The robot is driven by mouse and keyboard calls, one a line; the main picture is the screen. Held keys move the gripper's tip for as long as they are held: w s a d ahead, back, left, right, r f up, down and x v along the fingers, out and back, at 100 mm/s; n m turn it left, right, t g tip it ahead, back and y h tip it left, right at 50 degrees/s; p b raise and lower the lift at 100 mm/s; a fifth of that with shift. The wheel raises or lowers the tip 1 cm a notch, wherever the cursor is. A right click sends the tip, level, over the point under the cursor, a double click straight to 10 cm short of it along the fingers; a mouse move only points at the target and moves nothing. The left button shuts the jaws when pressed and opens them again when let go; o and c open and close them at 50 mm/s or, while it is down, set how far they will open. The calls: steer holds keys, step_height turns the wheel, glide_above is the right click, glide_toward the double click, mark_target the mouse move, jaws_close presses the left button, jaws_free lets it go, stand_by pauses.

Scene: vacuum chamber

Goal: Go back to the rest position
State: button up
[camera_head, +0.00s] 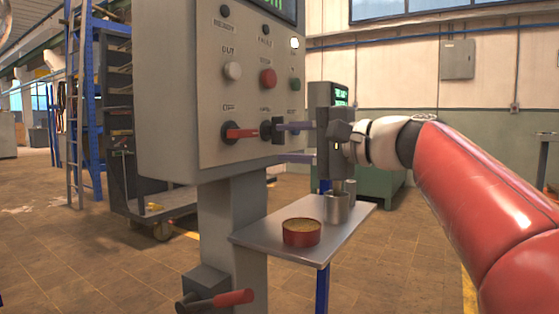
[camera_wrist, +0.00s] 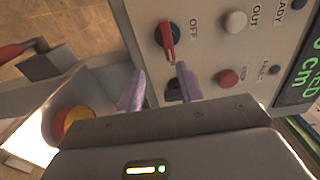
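My gripper (camera_head: 283,143) is in front of the grey control panel (camera_head: 170,90), at the height of its lower row of switches. Its two purple-grey fingers are spread apart with nothing between them; the wrist view shows the same open gap (camera_wrist: 158,82). A rotary switch with a red handle (camera_head: 240,133) is left of the fingers, its handle pointing right. It also shows in the wrist view (camera_wrist: 168,40), beside the OFF label. A second dark knob (camera_head: 266,131) is close to the upper fingertip; I cannot tell whether they touch.
A small metal shelf (camera_head: 262,238) below my gripper holds a red round tin (camera_head: 301,233) and metal cups (camera_head: 336,209). A red-handled lever (camera_head: 232,298) sticks out low on the panel's post. A ladder (camera_head: 76,110) and rack stand at left. Floor between is open.

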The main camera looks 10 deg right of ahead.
steer(key=s+d+f+n+g+h, duration=0.1)
steer(key=s+f+h, duration=0.3)
steer(key=f, duration=0.9)
steer(key=s+d+f+n+g+h, duration=0.2)
steer(key=s+d+f+n+h, duration=0.2)
steer(key=s+f, duration=0.6)
steer(key=s+d+f+n+g+h, duration=0.2)
steer(key=s+f+h, duration=0.3)
steer(key=f, duration=1.2)
steer(key=s, duration=0.3)
steer(key=shift+d+n+h, duration=0.3)
steer(key=shift+n, duration=0.1)
